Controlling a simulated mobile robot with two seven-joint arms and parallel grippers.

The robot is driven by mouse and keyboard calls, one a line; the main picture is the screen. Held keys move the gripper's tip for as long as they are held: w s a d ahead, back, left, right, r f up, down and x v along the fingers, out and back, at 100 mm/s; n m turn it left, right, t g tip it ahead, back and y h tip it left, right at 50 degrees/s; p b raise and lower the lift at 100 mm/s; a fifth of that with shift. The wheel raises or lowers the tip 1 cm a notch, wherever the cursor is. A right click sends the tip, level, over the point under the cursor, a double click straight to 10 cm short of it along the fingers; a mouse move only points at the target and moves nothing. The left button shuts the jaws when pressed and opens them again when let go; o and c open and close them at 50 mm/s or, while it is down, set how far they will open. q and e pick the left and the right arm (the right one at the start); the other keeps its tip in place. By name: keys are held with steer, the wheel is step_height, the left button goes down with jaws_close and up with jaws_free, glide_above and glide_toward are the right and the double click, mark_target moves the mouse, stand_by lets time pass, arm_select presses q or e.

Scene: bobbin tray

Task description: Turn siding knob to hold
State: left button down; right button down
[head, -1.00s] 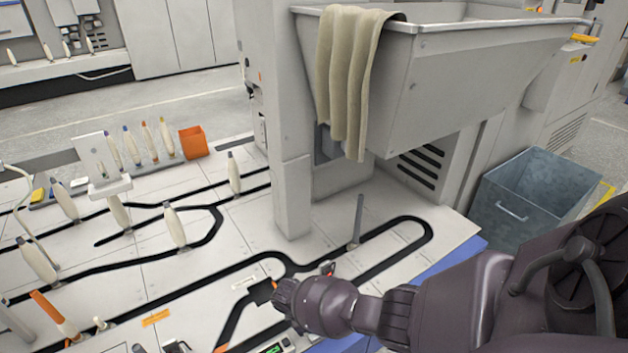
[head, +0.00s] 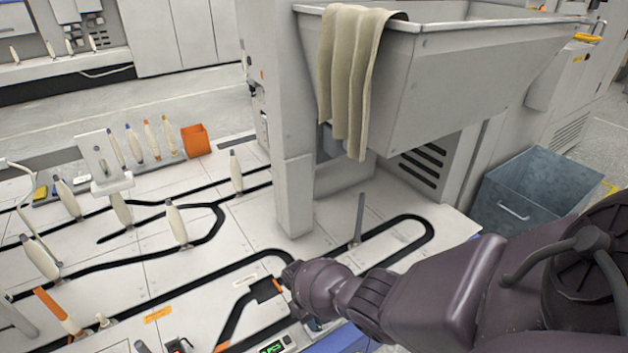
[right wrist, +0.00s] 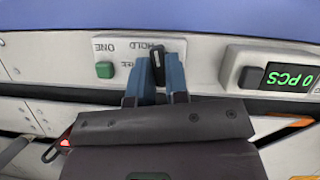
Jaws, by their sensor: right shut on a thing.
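The siding knob (right wrist: 157,62) is a small black knob on the pale front panel in the right wrist view. It stands between the two blue fingertips of my right gripper (right wrist: 156,80), which is shut on it. The panel lettering reads upside down there. HOLD (right wrist: 143,47) is beside the knob's far end, ONE (right wrist: 104,47) is farther left, and another word is partly hidden by a finger. The knob's exact pointing direction is hard to tell. In the head view my right wrist hides most of the knob area. My left gripper is not in view.
A green button (right wrist: 104,70) is left of the knob, and a counter (right wrist: 290,78) reading 0 PCS is to its right. Several bobbins on pegs stand along black tracks on the tray table. A grey post (head: 357,220) rises behind my right wrist.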

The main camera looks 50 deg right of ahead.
steer(key=shift+m+y, duration=0.4)
steer(key=shift+m, duration=0.7)
steer(key=c, duration=1.1)
jaws_free()
steer(key=shift+w+r, duration=0.15)
steer(key=shift+r, duration=0.1)
arm_select(q)
steer(key=p, duration=0.1)
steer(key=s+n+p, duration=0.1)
steer(key=p, duration=0.1)
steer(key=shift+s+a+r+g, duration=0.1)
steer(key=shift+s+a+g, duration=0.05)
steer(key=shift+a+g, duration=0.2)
arm_select(e)
steer(key=v, duration=1)
steer(key=shift+d+r, duration=0.1)
steer(key=shift+d, duration=0.05)
